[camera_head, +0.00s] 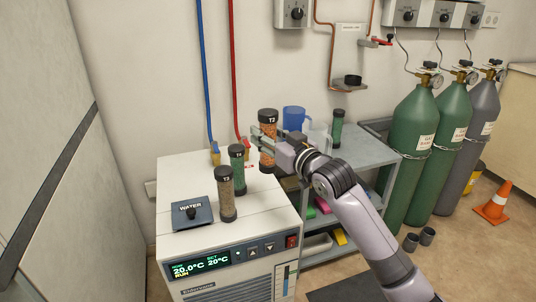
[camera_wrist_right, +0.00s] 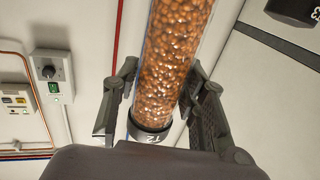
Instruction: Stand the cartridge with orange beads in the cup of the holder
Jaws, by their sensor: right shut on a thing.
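The cartridge with orange beads (camera_head: 267,158) is a clear tube with black caps, marked T2 on the upper one. My right gripper (camera_head: 264,139) is shut on it and holds it upright beside the rear right of the white chiller. In the right wrist view the orange-bead cartridge (camera_wrist_right: 174,65) stands between the fingers of the right gripper (camera_wrist_right: 160,100). A holder with a dark round cup (camera_head: 352,79) is on the wall by the copper pipe, and the cup looks empty. My left gripper is not in view.
Two more cartridges stand on the chiller (camera_head: 190,170): one with green beads (camera_head: 237,170), one with tan beads (camera_head: 226,198). A blue jug (camera_head: 294,118) and another green cartridge (camera_head: 338,129) are on the grey cart (camera_head: 375,155). Gas cylinders (camera_head: 408,140) stand at the right.

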